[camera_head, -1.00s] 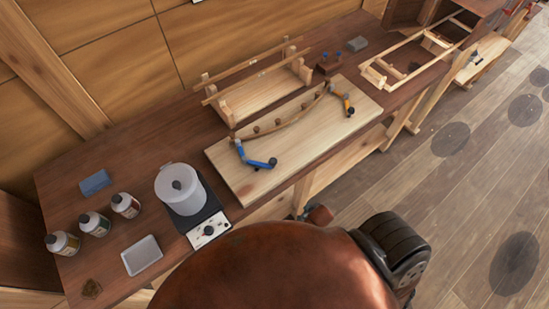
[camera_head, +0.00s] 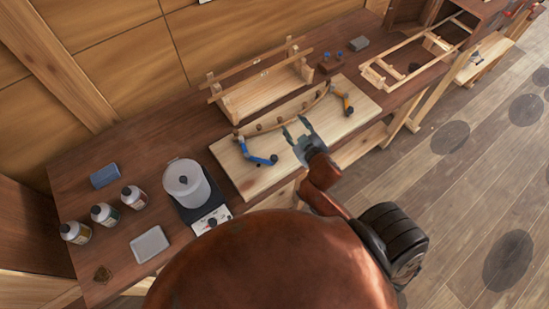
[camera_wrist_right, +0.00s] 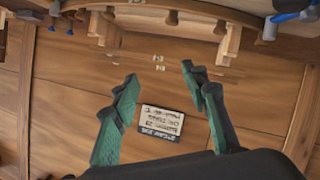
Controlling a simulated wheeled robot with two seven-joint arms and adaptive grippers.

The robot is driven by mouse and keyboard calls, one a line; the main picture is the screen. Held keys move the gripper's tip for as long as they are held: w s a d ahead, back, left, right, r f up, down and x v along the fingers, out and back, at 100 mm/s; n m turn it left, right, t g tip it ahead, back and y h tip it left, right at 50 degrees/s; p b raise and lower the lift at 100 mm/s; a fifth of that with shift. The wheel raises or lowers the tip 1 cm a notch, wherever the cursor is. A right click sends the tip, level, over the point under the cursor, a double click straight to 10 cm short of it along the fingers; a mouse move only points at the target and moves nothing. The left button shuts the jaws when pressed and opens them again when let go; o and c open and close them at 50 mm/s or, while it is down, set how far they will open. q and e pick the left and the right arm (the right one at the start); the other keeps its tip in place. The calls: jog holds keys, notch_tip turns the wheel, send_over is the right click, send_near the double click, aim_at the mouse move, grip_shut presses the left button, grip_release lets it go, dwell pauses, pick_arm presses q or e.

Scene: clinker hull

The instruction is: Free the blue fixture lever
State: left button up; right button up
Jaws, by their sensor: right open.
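The blue fixture lever (camera_head: 257,154) lies at the near left of a pale wooden board (camera_head: 262,180), by the left end of a thin curved wooden strip (camera_head: 298,114). Its arm is bent and ends in a dark knob. A blue part (camera_wrist_right: 290,12) shows at the top right of the right wrist view, partly cut off. My right gripper (camera_head: 297,128) is open and empty over the middle of the board, to the right of the blue lever and apart from it. Its green fingers (camera_wrist_right: 160,105) are spread in the wrist view. My left gripper is not in view.
An orange lever (camera_head: 346,103) sits at the strip's right end. A wooden rack (camera_head: 262,90) stands behind the board. A pot (camera_head: 186,183) on a hotplate, several bottles (camera_head: 104,214) and a grey tray (camera_head: 149,244) stand to the left.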

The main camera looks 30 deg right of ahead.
jog(key=w+a+r+n+t+y, duration=0.2)
jog(key=w+a+r+t, duration=0.1)
jog(key=r, duration=0.3)
jog(key=w+a+r+n+t+y, duration=0.2)
jog(key=w+a+r, duration=0.15)
jog(key=r, duration=0.25)
jog(key=a+r+n+y, duration=0.8)
jog(key=a+n+y, duration=0.1)
jog(key=a, duration=0.3)
jog(key=s+a+f+n+g+y, duration=0.1)
jog(key=s+a+n+g+y, duration=0.5)
jog(key=a+n+g, duration=0.3)
jog(key=n+g+h, duration=0.8)
jog(key=g+h, duration=0.1)
jog(key=h, duration=0.5)
send_over(275, 157)
jog(key=f, duration=2.2)
jog(key=shift+d, duration=0.25)
jog(key=shift+m, duration=0.3)
jog(key=f, duration=0.6)
jog(key=shift+w+a+f+p, duration=0.1)
jog(key=shift+a+p, duration=0.15)
jog(key=shift+p, duration=0.1)
jog(key=shift+a+f, duration=0.15)
jog(key=shift+f, duration=0.55)
